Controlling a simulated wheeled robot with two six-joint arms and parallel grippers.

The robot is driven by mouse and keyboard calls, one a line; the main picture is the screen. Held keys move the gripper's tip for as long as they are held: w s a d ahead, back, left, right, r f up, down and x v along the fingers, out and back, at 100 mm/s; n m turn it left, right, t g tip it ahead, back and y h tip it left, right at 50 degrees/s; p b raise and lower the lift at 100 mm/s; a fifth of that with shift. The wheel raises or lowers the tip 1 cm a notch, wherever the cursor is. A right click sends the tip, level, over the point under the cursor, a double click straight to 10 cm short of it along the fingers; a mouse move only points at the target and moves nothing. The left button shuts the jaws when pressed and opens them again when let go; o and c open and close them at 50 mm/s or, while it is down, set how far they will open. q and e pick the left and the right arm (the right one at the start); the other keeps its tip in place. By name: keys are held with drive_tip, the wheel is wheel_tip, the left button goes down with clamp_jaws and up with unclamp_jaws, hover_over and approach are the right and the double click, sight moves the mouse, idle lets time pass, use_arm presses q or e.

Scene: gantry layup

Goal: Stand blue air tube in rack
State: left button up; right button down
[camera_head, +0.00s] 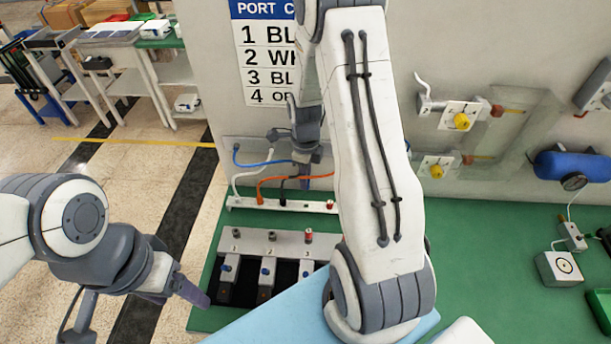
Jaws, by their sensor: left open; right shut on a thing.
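The blue air tube (262,163) runs from the wall at the left to my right gripper (306,172), which is shut on it in front of the wall panel. My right arm partly hides this gripper, and the tube's held end is not clear. The rack appears to be the white bar (305,206) at the foot of the wall, below that gripper. A white tube (236,180), an orange tube (275,179) and a black tube (283,188) come down to it. My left gripper (194,294) is open and empty at the lower left, beside the green bench's left edge.
A grey fixture (262,240) with numbered stations and dark slots stands in front of the rack. A light blue sheet (270,318) lies nearer. Valves with yellow knobs (461,121) and a blue tank (572,166) are at the right. The green bench (470,260) has free room right of my arm.

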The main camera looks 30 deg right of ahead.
wheel_tip(320, 180, down, 4)
drive_tip(key=b, duration=0.2)
drive_tip(key=shift+s+r+b, duration=0.1)
drive_tip(key=shift+r+b, duration=0.05)
drive_tip(key=shift+b, duration=0.25)
drive_tip(key=shift+f+b, duration=0.75)
drive_tip(key=shift+f, duration=0.3)
idle(0.7)
drive_tip(key=shift+f+b, duration=0.85)
drive_tip(key=shift+f, duration=0.55)
drive_tip(key=c, duration=0.7)
unclamp_jaws()
drive_tip(key=shift+r, duration=0.1)
